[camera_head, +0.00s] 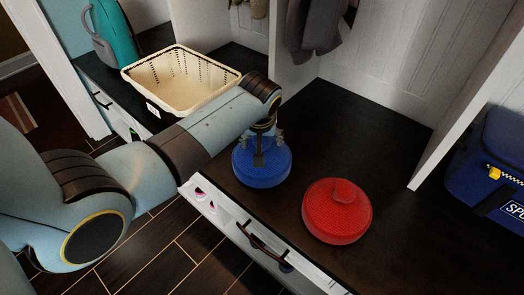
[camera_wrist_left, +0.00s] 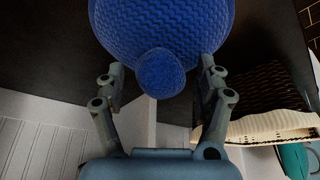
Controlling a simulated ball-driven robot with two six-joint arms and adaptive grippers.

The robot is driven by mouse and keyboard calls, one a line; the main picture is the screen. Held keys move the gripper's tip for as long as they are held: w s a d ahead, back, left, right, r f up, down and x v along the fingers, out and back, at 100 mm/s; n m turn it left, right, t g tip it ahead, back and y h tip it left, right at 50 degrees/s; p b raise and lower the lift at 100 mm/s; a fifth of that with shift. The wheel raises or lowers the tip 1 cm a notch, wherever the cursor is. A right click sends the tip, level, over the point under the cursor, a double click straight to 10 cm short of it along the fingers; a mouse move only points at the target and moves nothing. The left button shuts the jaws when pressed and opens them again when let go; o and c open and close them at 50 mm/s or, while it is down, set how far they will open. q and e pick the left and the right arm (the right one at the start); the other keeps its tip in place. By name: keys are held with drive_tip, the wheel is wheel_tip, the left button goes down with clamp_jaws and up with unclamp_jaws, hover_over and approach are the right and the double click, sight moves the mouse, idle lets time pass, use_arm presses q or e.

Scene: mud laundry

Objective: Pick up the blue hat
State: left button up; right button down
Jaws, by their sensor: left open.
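The blue hat (camera_head: 262,168) rests on the dark bench top in the head view, a round knitted hat. My left gripper (camera_head: 263,143) is over its top, pointing down. In the left wrist view the blue hat (camera_wrist_left: 165,28) fills the upper middle, and its rounded knob (camera_wrist_left: 160,73) lies between the two fingers of my left gripper (camera_wrist_left: 162,80). The fingers are apart, one on each side of the knob, and I see no clear grip on it. Part of the hat is hidden behind the gripper in the head view. My right gripper is not in view.
A red hat (camera_head: 338,212) sits on the bench (camera_head: 388,150) just right of the blue one. A cream basket (camera_head: 215,101) stands behind left, near a teal backpack (camera_head: 113,32). A blue sports bag (camera_head: 490,165) is at the right. Grey clothing (camera_head: 313,30) hangs behind.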

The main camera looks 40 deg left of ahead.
use_arm(q)
clamp_jaws()
idle(0.4)
drive_tip(key=shift+r, duration=0.1)
